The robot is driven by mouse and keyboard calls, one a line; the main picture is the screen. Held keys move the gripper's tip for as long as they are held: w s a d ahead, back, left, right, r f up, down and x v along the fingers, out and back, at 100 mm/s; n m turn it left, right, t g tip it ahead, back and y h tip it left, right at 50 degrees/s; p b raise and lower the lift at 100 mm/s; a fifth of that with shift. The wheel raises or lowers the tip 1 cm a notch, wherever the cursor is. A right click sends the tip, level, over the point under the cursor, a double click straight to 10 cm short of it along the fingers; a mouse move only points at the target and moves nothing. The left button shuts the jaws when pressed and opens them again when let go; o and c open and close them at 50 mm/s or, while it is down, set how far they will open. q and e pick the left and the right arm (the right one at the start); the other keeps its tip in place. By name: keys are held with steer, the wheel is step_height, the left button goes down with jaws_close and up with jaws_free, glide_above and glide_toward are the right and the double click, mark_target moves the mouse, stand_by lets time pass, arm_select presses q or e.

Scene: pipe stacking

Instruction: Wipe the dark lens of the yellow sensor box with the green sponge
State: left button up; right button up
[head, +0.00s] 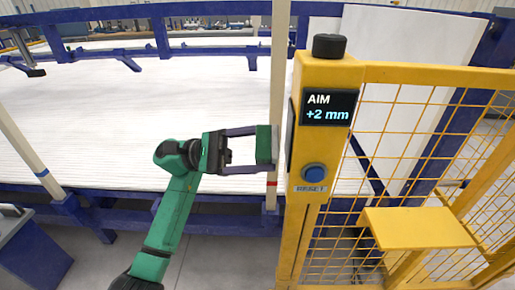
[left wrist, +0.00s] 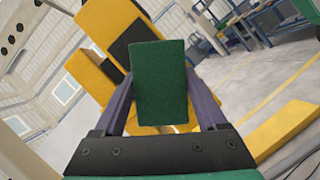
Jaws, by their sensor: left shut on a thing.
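The yellow sensor box (head: 297,165) stands upright on a yellow post, with an AIM +2 mm screen (head: 329,107) on its front. A dark strip, likely the lens seen edge-on, shows on its left side (head: 289,127). My left gripper (head: 265,150) is shut on the green sponge (head: 264,143), just left of the box; a narrow gap seems to separate sponge and box. In the left wrist view the sponge (left wrist: 160,85) hides part of the yellow box (left wrist: 103,20) and of its dark lens face (left wrist: 132,38). My right gripper is not in view.
A blue button (head: 314,173) and a black cap (head: 329,46) are on the box. A yellow mesh fence (head: 410,130) with a yellow shelf (head: 418,228) extends right. A pale upright post (head: 277,75) stands behind the sponge. A blue-framed rack of white pipes (head: 100,130) fills the back left.

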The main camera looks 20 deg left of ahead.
mark_target(269, 162)
arm_select(q)
steer(key=shift+w+d+b, duration=0.2)
steer(key=shift+d+b, duration=0.3)
steer(key=shift+d, duration=0.3)
steer(key=s+b, duration=0.3)
steer(key=shift+s+d+f, duration=0.15)
steer(key=shift+s+d, duration=0.2)
steer(key=shift+s, duration=0.15)
steer(key=shift+d+b, duration=0.1)
steer(key=shift+b, duration=0.45)
steer(key=shift+w+a+b, duration=0.2)
steer(key=shift+w+b, duration=0.3)
steer(key=shift+w, duration=0.3)
steer(key=shift+w+a+b, duration=0.15)
steer(key=shift+w+b, duration=0.3)
steer(key=shift+w, duration=0.35)
steer(key=shift+w+a, duration=0.1)
steer(key=shift+w, duration=0.35)
